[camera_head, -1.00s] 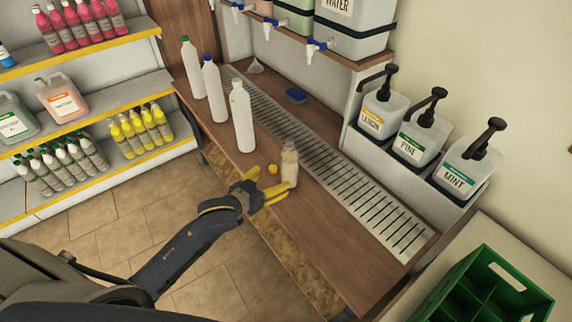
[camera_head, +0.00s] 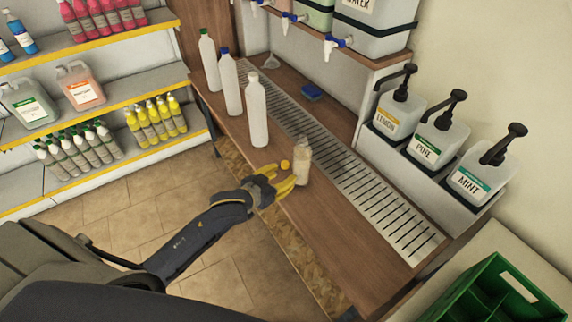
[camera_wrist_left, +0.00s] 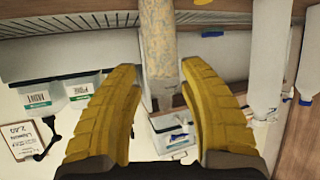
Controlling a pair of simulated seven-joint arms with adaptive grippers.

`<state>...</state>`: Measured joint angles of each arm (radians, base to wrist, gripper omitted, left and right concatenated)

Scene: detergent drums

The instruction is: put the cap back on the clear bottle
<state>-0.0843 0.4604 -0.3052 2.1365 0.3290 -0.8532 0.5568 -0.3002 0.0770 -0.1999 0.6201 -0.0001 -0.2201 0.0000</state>
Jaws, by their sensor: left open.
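The clear bottle (camera_head: 303,160) stands upright near the front edge of the wooden counter. Its contents look pale and speckled. A small round yellow cap (camera_head: 285,164) is just left of the bottle, apart from it, seemingly on the counter. My left gripper (camera_head: 283,178) has yellow fingers spread open and empty at the counter edge, close to the bottle and cap. In the left wrist view, which is upside down, the bottle (camera_wrist_left: 160,42) shows beyond and between the spread fingers (camera_wrist_left: 160,78). My right gripper is not in view.
Three white bottles (camera_head: 257,110) stand left of the clear bottle along the counter. A metal drain grate (camera_head: 375,205) runs behind it, with a blue sponge (camera_head: 312,91) near it. Pump jugs (camera_head: 437,140) and a green crate (camera_head: 490,295) are at the right. The front right counter is clear.

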